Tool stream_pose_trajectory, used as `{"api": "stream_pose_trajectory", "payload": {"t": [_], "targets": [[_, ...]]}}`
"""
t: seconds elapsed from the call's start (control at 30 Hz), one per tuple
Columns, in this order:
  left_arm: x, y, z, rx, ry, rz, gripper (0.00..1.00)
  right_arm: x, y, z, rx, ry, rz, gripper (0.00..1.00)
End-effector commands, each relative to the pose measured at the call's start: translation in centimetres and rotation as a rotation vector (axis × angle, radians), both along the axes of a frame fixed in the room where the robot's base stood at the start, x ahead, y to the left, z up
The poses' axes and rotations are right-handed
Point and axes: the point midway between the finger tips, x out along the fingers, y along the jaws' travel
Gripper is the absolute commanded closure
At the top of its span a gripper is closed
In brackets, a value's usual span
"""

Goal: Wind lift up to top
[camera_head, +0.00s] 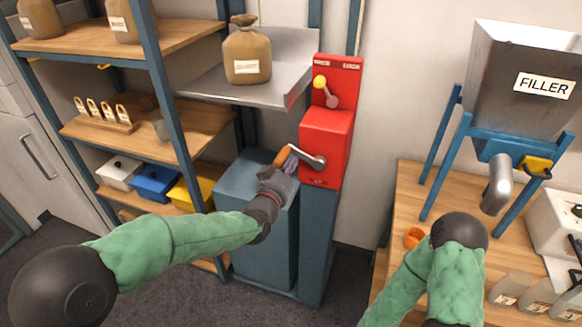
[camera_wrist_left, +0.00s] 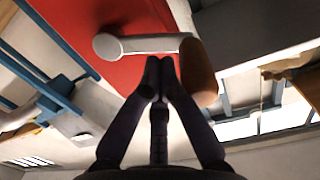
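The lift is a grey metal platform (camera_head: 290,88) on a blue column, with a tied brown sack (camera_head: 246,55) standing on it near the upper shelf. Its red winch box (camera_head: 327,140) carries a metal crank (camera_head: 308,158) with an orange-brown handle (camera_head: 283,156). My left gripper (camera_head: 288,167) is at this handle. In the left wrist view its fingertips (camera_wrist_left: 160,66) are together, just beside the handle (camera_wrist_left: 200,75), with no handle visible between them. The crank arm (camera_wrist_left: 140,45) shows beyond against the red box. My right gripper is hidden behind its own forearm.
Shelves (camera_head: 180,38) with sacks and bins stand left. At right, a wooden table (camera_head: 408,195) holds the filler (camera_head: 520,80), an orange object (camera_head: 414,237) and several bottles.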

Motion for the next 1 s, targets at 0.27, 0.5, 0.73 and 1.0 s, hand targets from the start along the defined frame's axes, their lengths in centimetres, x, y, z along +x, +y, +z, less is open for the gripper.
{"api": "stream_pose_trajectory", "payload": {"t": [0.27,0.5,0.73,1.0], "targets": [[0.2,-1.0,7.0,-0.029,-0.068,0.041,1.00,0.0,0.0,3.1,0.000,0.000,0.000,0.33],[-0.9,-4.3,8.3,-0.028,-0.069,0.036,1.00,0.0,0.0,4.8,0.000,0.000,0.000,0.33],[-2.0,-7.8,8.2,-0.025,-0.072,0.029,1.00,0.0,0.0,5.5,0.000,0.000,0.000,0.33],[-3.2,-11.4,6.0,-0.023,-0.062,0.026,1.00,0.0,0.0,5.1,0.000,0.000,0.000,0.33]]}}
